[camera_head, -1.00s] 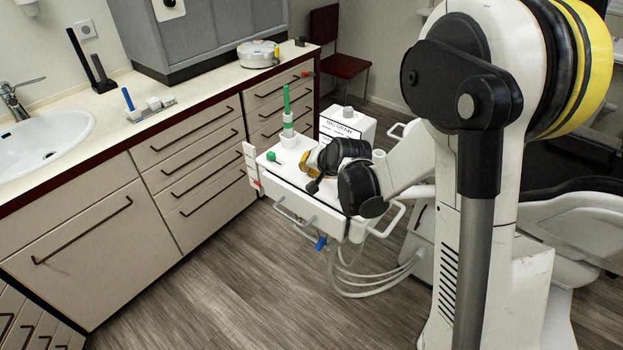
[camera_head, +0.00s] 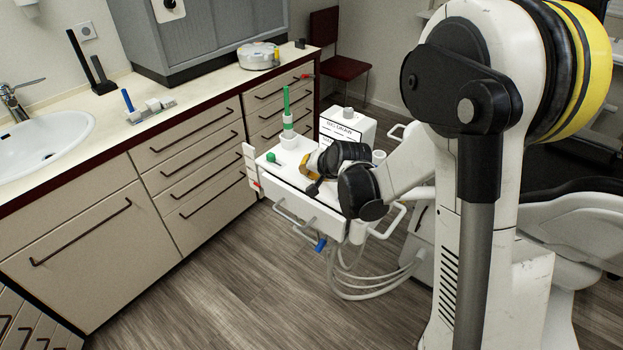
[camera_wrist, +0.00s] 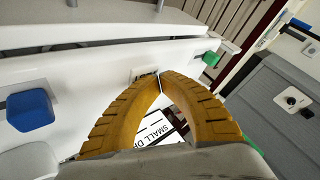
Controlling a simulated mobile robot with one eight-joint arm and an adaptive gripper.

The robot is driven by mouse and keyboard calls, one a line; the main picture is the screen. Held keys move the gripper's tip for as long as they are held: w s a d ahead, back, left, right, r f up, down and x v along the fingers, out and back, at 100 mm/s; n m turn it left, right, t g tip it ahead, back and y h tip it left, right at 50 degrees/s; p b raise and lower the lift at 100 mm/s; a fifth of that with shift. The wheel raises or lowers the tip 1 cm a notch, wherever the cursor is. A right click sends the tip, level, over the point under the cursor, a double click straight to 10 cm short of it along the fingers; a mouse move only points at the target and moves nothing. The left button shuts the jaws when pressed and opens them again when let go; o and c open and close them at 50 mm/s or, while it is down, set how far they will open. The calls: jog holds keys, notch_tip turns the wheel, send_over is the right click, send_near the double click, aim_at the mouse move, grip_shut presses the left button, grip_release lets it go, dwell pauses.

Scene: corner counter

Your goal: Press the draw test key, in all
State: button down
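In the wrist view, my gripper (camera_wrist: 160,78) has its two yellow fingers arched together, the tips meeting with nothing seen between them. Just behind the tips, a small pale plate with dark lettering, seemingly "TEST" (camera_wrist: 144,72), lies on a white surface; the fingers partly cover it. Whether they touch it I cannot tell. Below, between the fingers, a white label reading "SMALL D…" (camera_wrist: 155,130) is partly hidden. In the head view, my gripper (camera_head: 306,172) is low over the white cart top (camera_head: 275,172), beside a white box with a draw label (camera_head: 340,130).
A blue block (camera_wrist: 30,108) and a green block (camera_wrist: 211,58) flank the fingers in the wrist view. In the head view, a green upright piece in a white holder (camera_head: 288,125) and a green knob (camera_head: 271,157) stand left of my gripper. Drawers (camera_head: 190,160) line the counter.

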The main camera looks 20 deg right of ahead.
dwell(0.4)
jog(key=shift+r+p, duration=0.5)
jog(key=shift+r, duration=0.3)
jog(key=shift+r+p, duration=1.8)
jog(key=shift+r, duration=0.8)
